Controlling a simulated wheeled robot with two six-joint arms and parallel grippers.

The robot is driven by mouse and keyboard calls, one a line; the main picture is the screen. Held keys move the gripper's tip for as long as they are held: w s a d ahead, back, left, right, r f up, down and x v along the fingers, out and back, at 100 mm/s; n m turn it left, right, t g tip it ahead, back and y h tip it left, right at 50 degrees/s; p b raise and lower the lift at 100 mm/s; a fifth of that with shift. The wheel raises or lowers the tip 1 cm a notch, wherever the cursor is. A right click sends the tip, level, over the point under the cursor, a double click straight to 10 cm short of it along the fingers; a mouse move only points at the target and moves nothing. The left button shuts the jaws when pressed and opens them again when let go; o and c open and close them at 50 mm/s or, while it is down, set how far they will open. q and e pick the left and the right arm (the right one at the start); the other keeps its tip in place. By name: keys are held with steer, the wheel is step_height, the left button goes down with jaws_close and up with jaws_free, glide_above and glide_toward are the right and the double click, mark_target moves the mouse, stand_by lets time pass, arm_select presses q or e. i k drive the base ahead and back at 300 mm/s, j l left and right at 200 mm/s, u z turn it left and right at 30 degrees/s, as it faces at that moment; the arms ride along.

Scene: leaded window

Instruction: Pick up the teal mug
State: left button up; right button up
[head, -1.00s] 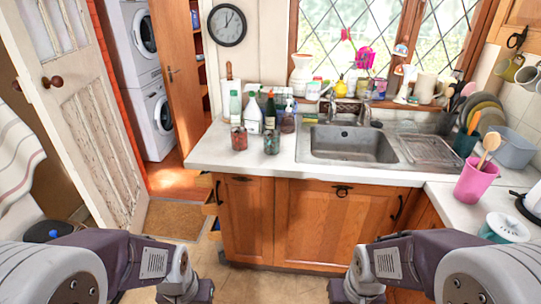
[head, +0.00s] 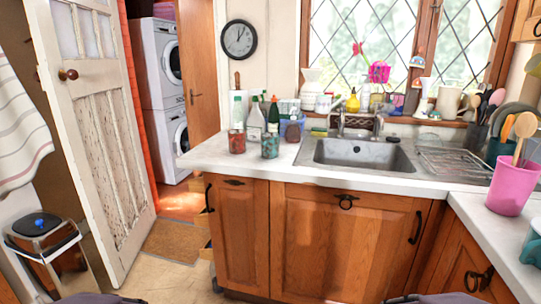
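A teal mug (head: 533,249) stands on the white counter at the right edge of the head view. It is cut off by the picture's edge, so only its left part shows. A pink cup (head: 511,187) holding wooden utensils stands behind it and to its left. Only small parts of my two arms show at the bottom edge. Neither gripper is in view, so both are hidden below the picture.
The counter (head: 478,221) runs along the right side, above wooden cabinets (head: 340,235). The sink (head: 358,155) lies behind. Bottles and jars (head: 270,145) stand at the left counter end. An open door (head: 95,140) and a bin (head: 40,240) are at left.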

mark_target(269, 141)
steer(key=i+j+z, duration=0.35)
steer(key=j+z, duration=0.15)
steer(key=j, duration=0.15)
steer(key=i+j+z, duration=0.25)
steer(key=j, duration=0.15)
steer(key=j+z, duration=0.45)
steer(key=j, duration=0.35)
